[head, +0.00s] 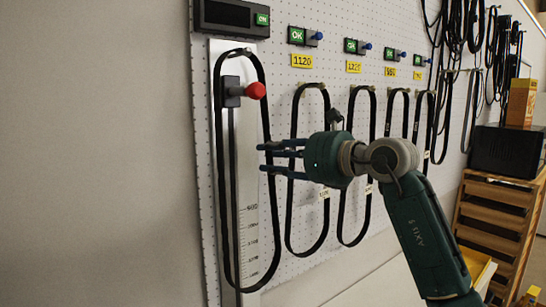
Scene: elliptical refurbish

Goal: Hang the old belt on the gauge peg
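A long black belt (277,208) hangs as a closed loop at the left, in front of a white gauge plate (249,225) with a number scale. Its top runs over a small peg (247,52) under a dark display box. A slider with a red knob (256,90) sits inside the loop's upper part. My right gripper (264,158) points left with its fingers apart, by the loop's right strand. The fingertips overlap the strand in the picture; I cannot tell whether they touch it. My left gripper is not in view.
Several black belts (295,130) hang on the pegboard to the right, under yellow number labels (302,61) and green OK displays (297,35). A wooden rack (492,225) with a black box (507,151) stands at the far right. The wall at left is bare.

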